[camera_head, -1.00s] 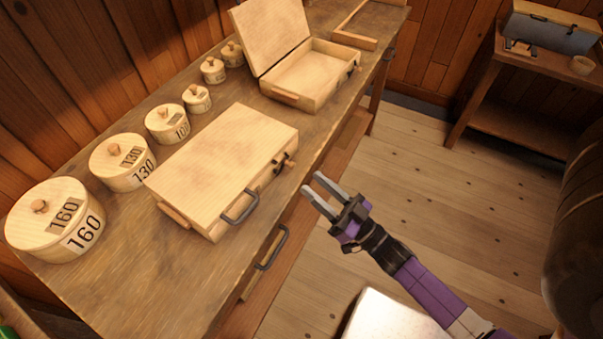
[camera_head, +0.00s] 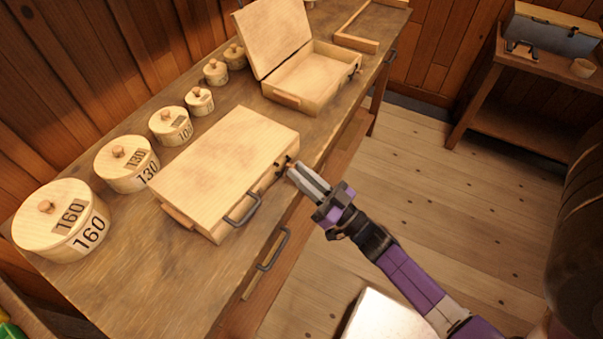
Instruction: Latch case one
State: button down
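A closed pale wooden case (camera_head: 225,165) lies flat on the workbench, lid down, with a dark handle (camera_head: 242,208) on its front side. Its dark latch (camera_head: 284,165) is at the right end of that side; whether it is fastened is too small to tell. A second case (camera_head: 300,85) stands behind it with its lid up. No number shows on either case. My gripper (camera_head: 296,171) is at the latch of the closed case. Its fingers lie close together and look shut. Their tips partly cover the latch area, and I cannot tell whether they touch it.
Several round lidded boxes (camera_head: 62,220) stand in a row along the wall side of the workbench (camera_head: 150,270). A drawer handle (camera_head: 272,250) sticks out below the bench edge. A side table (camera_head: 520,110) at the right carries a grey case and a small cup.

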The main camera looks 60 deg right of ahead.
aim_at(277, 163)
jog(key=shift+n, duration=0.4)
jog(key=n+y, duration=0.1)
jog(key=n+y+b, duration=0.1)
jog(key=n, duration=0.1)
jog(key=shift+r+n, duration=0.3)
jog(key=n+y, duration=0.1)
jog(key=n, duration=0.1)
jog(key=r+n+y, duration=0.1)
jog(key=n+y, duration=0.1)
jog(key=n, duration=0.1)
jog(key=shift+a+r, duration=0.1)
jog(key=n+y, duration=0.1)
jog(key=n, duration=0.1)
jog(key=r+n+g+y, duration=0.1)
jog(key=n, duration=0.1)
jog(key=shift+a+n, duration=0.2)
jog(key=shift+n, duration=0.2)
jog(key=shift+a+r+n+g+y, duration=0.1)
jog(key=shift+n+g+y, duration=0.25)
jog(key=shift+n, duration=0.4)
jog(key=shift+a+r+n+g+y, duration=0.1)
jog(key=shift+n+g+y, duration=0.2)
jog(key=shift+n, duration=0.45)
jog(key=shift+p, duration=0.3)
jog(key=c, duration=1.4)
grip_release()
